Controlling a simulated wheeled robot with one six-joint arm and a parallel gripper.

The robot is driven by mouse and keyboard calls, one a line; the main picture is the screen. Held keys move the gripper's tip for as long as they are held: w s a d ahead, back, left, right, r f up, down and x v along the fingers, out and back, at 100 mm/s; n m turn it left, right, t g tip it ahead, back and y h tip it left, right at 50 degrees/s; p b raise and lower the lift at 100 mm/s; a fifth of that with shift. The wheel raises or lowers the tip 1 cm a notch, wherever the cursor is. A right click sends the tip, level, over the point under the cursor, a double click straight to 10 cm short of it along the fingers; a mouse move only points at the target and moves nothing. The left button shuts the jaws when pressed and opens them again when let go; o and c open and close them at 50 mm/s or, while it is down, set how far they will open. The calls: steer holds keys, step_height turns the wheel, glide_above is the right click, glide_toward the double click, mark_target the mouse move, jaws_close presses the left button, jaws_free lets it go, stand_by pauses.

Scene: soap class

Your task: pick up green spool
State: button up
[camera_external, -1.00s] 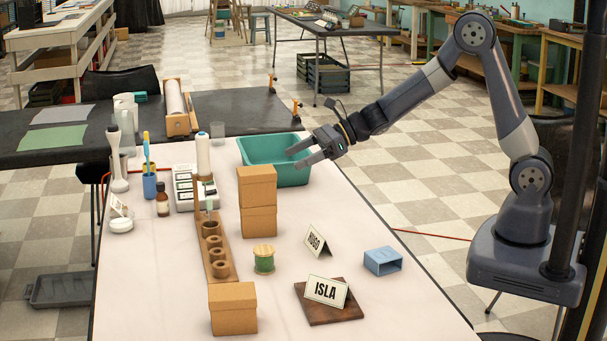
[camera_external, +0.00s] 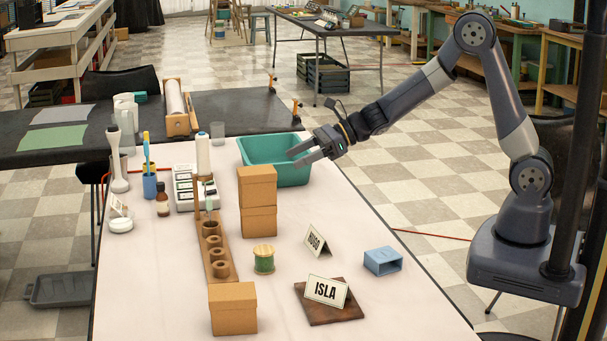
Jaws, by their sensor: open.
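The green spool (camera_external: 264,260) stands upright on the pale table, with tan ends and green thread around its middle. It is right of the wooden strip with round holders and in front of the stacked cardboard boxes. My gripper (camera_external: 294,158) is open and empty. It hangs above the right side of the teal bin, farther back on the table and higher than the spool. Nothing hides the spool.
Two stacked cardboard boxes (camera_external: 258,200) stand behind the spool, and another box (camera_external: 232,308) is in front left. A HUGO card (camera_external: 316,241), an ISLA card (camera_external: 326,291) on a brown board, and a blue open box (camera_external: 382,261) lie right. The teal bin (camera_external: 262,150) is behind.

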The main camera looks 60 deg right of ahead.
step_height(320, 180, up, 5)
steer(key=n+g+y+p, duration=0.1)
steer(key=n+g+y, duration=0.2)
steer(key=n+g, duration=0.2)
glide_above(265, 259)
steer(key=d, duration=0.4)
step_height(265, 259, down, 14)
steer(key=r, duration=0.1)
step_height(265, 259, down, 5)
steer(key=shift+w+r, duration=0.15)
step_height(265, 259, down, 3)
steer(key=shift+f, duration=0.2)
steer(key=shift+w+a+f+p, duration=0.15)
steer(key=shift+w+a+p, duration=0.15)
steer(key=shift+a, duration=0.4)
steer(key=shift+w+a+f, duration=0.2)
steer(key=shift+a+f, duration=0.05)
steer(key=shift+a, duration=0.3)
